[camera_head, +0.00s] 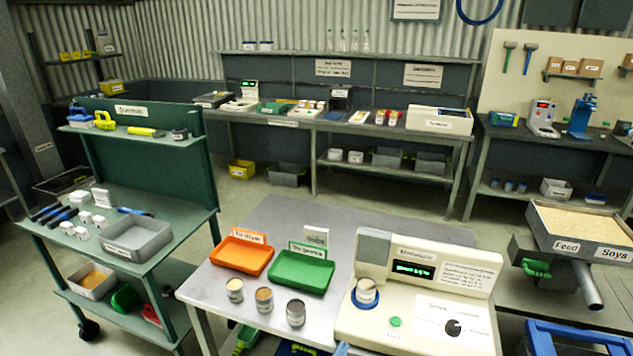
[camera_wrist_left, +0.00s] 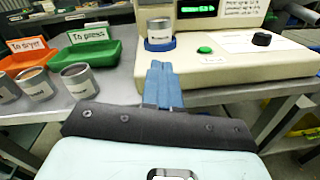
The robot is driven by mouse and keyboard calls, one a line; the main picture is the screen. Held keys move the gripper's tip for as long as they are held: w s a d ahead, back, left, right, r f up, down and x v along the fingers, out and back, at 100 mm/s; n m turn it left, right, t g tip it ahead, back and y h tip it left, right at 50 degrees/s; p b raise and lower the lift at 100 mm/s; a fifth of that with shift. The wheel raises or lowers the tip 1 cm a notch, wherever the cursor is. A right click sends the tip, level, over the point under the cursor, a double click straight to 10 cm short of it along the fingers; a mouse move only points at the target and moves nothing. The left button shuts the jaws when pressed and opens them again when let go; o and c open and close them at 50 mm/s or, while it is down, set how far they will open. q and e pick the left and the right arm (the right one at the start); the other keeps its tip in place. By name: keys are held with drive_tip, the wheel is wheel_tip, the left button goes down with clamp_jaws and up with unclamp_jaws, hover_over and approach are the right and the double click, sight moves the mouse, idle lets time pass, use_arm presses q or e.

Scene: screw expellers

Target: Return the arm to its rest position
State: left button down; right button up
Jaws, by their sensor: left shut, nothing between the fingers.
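My left gripper (camera_wrist_left: 160,68) shows in the left wrist view with its blue fingers together and nothing between them. The fingers point toward the front of the cream moisture meter (camera_wrist_left: 225,68). In the head view only a small blue bit of this gripper (camera_head: 342,349) shows at the bottom edge, by the front left corner of the meter (camera_head: 385,322). An open sample can (camera_head: 366,291) stands upright in the blue round seat of the meter, beyond the fingertips and apart from them. My right gripper is not in view.
Several open cans (camera_head: 264,300) stand on the table left of the meter. Behind them are an orange tray (camera_head: 242,256) and a green tray (camera_head: 302,271). A green cart (camera_head: 62,246) stands left. A seed-filled hopper (camera_head: 583,246) and a blue frame (camera_head: 575,335) are right.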

use_arm(q)
drive_tip(key=s+a+f+m+g+p, duration=0.1)
drive_tip(key=s+a+f+m+g, duration=0.15)
drive_tip(key=s+f+m, duration=0.35)
drive_tip(key=s+a+f+m+g+y, duration=0.1)
drive_tip(key=s+f+m+g, duration=0.25)
drive_tip(key=f, duration=0.45)
drive_tip(key=s+a+f+m+g+p, duration=0.1)
drive_tip(key=s+a+f+m+g, duration=0.2)
drive_tip(key=f, duration=0.4)
drive_tip(key=s+a+f+m+g+y, duration=0.1)
drive_tip(key=s+a+f+m+g, duration=0.1)
drive_tip(key=s+a+m, duration=0.2)
drive_tip(key=s+a+f+m+g+y+p, duration=0.1)
drive_tip(key=s+a+f+m+g, duration=0.2)
drive_tip(key=s, duration=0.6)
drive_tip(key=s+a+f+m+g+y, duration=0.1)
drive_tip(key=s+a+f+m+g, duration=0.1)
drive_tip(key=s, duration=0.5)
drive_tip(key=a+m+g, duration=0.1)
drive_tip(key=a+m, duration=0.1)
drive_tip(key=a, duration=0.1)
drive_tip(key=shift+s+f+m, duration=0.3)
drive_tip(key=shift+f+m, duration=0.05)
drive_tip(key=shift+f, duration=0.05)
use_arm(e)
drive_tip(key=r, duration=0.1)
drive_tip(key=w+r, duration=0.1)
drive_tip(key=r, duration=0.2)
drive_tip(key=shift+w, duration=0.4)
